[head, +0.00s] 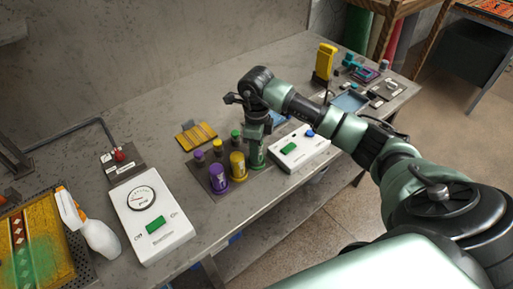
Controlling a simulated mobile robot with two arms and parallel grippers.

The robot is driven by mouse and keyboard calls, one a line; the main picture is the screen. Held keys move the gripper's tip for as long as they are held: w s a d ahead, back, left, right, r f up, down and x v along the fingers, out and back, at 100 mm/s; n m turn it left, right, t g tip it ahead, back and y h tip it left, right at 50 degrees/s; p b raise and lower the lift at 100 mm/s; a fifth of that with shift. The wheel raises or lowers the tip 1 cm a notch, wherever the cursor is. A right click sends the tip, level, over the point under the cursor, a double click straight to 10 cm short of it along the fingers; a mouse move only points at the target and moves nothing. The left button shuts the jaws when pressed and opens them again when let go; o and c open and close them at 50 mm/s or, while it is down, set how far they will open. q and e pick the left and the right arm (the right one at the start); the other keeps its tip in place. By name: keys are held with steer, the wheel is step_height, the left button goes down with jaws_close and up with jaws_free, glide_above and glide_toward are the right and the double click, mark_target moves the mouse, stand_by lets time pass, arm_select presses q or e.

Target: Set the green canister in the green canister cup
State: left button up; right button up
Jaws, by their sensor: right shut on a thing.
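The green canister (257,157) is upright under my right gripper (257,136), which is shut on its top. It is at the right end of a row, just right of the yellow canister (238,166) and the purple canister (218,178). These stand on a dark board (205,182). The green canister cup cannot be made out; the canister's base is at the board's right side, and I cannot tell whether it is seated or slightly raised. My left gripper is not in view.
Small purple, yellow and green-topped pieces (217,145) stand behind the canisters. A white box with a green button (301,148) is close on the right. A dial box (151,217) and a spray bottle (98,236) are at left. A yellow ribbed pad (196,136) lies behind.

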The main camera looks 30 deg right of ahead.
steer(key=shift+f+b, duration=0.55)
steer(key=shift+f, duration=0.05)
stand_by(0.4)
steer(key=o, duration=1.3)
steer(key=shift+o, duration=0.2)
steer(key=shift+w+r, duration=0.1)
steer(key=shift+r, duration=0.4)
step_height(320, 180, up, 6)
steer(key=shift+r+b, duration=0.15)
steer(key=shift+b, duration=0.8)
steer(key=shift+r, duration=0.3)
steer(key=shift+r, duration=0.2)
